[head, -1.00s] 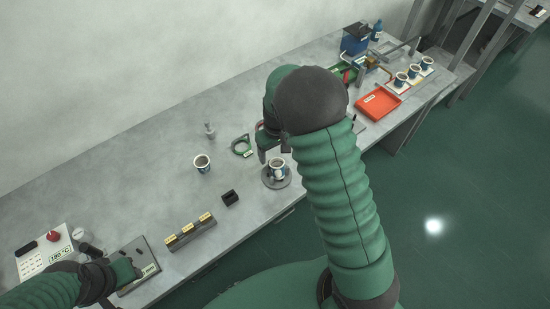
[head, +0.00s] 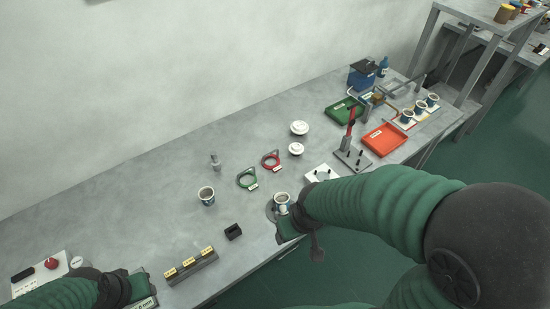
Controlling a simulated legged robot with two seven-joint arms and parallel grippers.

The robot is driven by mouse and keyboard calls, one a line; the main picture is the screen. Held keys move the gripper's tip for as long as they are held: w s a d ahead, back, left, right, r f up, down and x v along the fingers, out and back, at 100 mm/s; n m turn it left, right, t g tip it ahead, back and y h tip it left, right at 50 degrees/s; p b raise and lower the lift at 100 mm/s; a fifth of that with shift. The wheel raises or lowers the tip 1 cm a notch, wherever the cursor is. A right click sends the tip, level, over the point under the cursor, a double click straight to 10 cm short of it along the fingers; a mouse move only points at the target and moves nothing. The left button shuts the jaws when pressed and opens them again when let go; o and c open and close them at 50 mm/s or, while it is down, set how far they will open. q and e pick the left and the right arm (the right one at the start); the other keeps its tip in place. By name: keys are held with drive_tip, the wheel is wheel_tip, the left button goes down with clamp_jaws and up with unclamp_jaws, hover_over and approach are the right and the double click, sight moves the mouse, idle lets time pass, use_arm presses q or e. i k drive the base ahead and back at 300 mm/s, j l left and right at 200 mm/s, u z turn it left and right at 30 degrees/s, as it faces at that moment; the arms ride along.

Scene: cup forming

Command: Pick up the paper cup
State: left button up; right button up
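One paper cup (head: 282,199) with a white rim and blue side stands upright on a round grey base near the table's front edge.
A green ring (head: 248,179), red ring (head: 271,161) and two white round pieces lie behind. A small black block (head: 233,232) and a rack with yellow labels (head: 190,265) are left of the cup. Green and orange trays (head: 385,140) and several cups stand at the right.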

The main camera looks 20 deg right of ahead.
sight(281, 198)
drive_tip(key=z, duration=0.8)
